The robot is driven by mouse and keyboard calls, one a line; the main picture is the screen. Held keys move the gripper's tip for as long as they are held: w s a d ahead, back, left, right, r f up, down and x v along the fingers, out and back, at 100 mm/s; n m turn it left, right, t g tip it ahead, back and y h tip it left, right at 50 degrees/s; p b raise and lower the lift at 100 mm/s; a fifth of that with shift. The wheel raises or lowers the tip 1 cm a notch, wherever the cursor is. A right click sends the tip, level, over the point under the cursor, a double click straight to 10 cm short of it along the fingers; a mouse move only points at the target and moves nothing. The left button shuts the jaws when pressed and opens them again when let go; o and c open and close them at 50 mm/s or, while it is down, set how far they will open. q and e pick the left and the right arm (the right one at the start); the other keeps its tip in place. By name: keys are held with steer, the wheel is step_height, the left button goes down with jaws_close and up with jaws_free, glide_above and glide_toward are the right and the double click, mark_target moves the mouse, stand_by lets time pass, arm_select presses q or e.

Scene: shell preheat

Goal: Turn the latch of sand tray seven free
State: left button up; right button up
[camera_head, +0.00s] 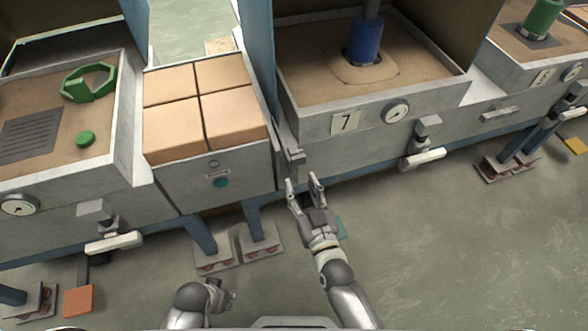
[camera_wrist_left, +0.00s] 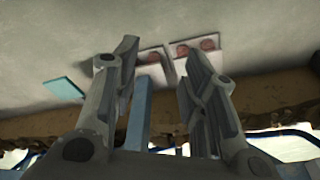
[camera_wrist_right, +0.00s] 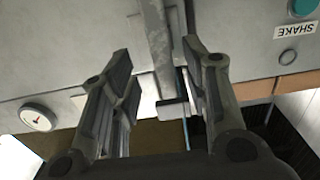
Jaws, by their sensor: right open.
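Sand tray seven (camera_head: 440,98) is a grey open box of sand with a "7" plate (camera_head: 345,122) and a round gauge (camera_head: 396,112) on its front. A narrow upright metal piece, apparently its latch (camera_head: 292,160), is at the left end of that front; it shows as a bar in the right wrist view (camera_wrist_right: 155,45). My right gripper (camera_head: 304,182) is open just below and in front of it. In the right wrist view the bar's lower end is between the spread fingers, with contact unclear. My left gripper (camera_head: 224,293) is open and empty, low over the floor.
A box of tan blocks (camera_head: 205,105) with a teal button (camera_head: 221,182) stands left of tray seven. A lever handle (camera_head: 425,158) sticks out at tray seven's right. Another sand tray (camera_head: 60,190) is far left, tray six (camera_head: 545,78) far right.

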mark_target(294, 171)
arm_select(q)
steer(key=r, duration=0.2)
steer(key=w+r+b, duration=0.1)
steer(key=r, duration=0.1)
arm_select(e)
steer(key=x, duration=0.6)
steer(key=shift+w+a, duration=0.15)
steer(key=shift+w, duration=0.2)
jaws_close()
